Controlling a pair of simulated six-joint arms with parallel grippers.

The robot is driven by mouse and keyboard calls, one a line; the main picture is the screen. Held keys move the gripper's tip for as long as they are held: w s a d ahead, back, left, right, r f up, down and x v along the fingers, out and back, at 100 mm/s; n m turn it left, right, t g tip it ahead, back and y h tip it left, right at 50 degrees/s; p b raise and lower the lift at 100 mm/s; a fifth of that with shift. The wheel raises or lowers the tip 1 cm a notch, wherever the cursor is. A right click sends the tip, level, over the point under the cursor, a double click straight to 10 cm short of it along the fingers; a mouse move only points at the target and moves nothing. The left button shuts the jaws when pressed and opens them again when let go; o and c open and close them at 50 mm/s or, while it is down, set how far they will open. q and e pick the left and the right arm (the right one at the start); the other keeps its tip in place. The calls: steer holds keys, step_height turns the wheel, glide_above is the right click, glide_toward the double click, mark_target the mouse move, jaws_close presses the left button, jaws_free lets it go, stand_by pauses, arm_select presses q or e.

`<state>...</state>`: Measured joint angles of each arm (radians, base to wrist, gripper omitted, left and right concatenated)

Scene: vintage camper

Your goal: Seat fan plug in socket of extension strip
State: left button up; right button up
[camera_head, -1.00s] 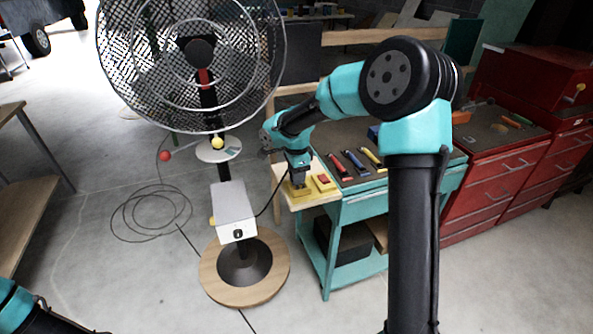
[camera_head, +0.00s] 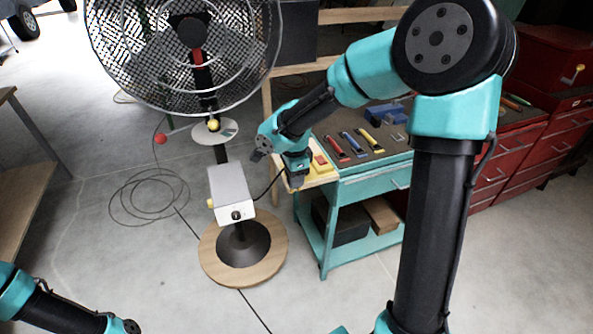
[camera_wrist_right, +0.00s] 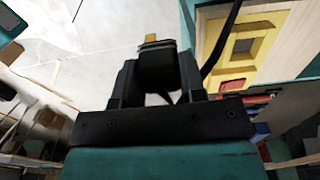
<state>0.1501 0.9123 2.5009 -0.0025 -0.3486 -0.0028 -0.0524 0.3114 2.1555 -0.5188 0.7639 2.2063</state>
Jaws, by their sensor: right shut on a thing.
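The black fan plug (camera_wrist_right: 158,64) sits between the two fingers of my right gripper (camera_wrist_right: 158,82) in the right wrist view, with a yellow-brown tip beyond them. In the head view my right gripper (camera_head: 295,181) is shut on it, at the left edge of the wooden side shelf; the plug is mostly hidden there. The yellow extension strip (camera_head: 322,165) lies on that shelf, partly behind the gripper. In the wrist view the strip (camera_wrist_right: 262,26) is to the right of the plug, apart from it, with a square recess showing. My left gripper is out of view.
The fan (camera_head: 190,32) stands on a round wooden base (camera_head: 211,265), with a white box (camera_head: 230,190) on its pole and a black cable running to my gripper. The teal cart (camera_head: 370,185) holds several tools. Red cabinets (camera_head: 510,155) stand at right.

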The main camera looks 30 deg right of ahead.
steer(key=shift+s+a, duration=0.25)
steer(key=shift+s, duration=0.35)
steer(key=shift+s+a, duration=0.2)
steer(key=shift+s, duration=0.35)
steer(key=w+d, duration=0.2)
steer(key=w, duration=0.2)
steer(key=w+d+f, duration=0.1)
steer(key=w+d, duration=0.2)
steer(key=w, duration=0.1)
steer(key=w+d, duration=0.3)
steer(key=w, duration=0.1)
steer(key=shift+w+f, duration=0.25)
steer(key=shift+w, duration=0.15)
steer(key=shift+w+d, duration=0.35)
steer(key=shift+w, duration=0.1)
steer(key=shift+f, duration=1.8)
steer(key=shift+f, duration=0.15)
steer(key=o, duration=0.9)
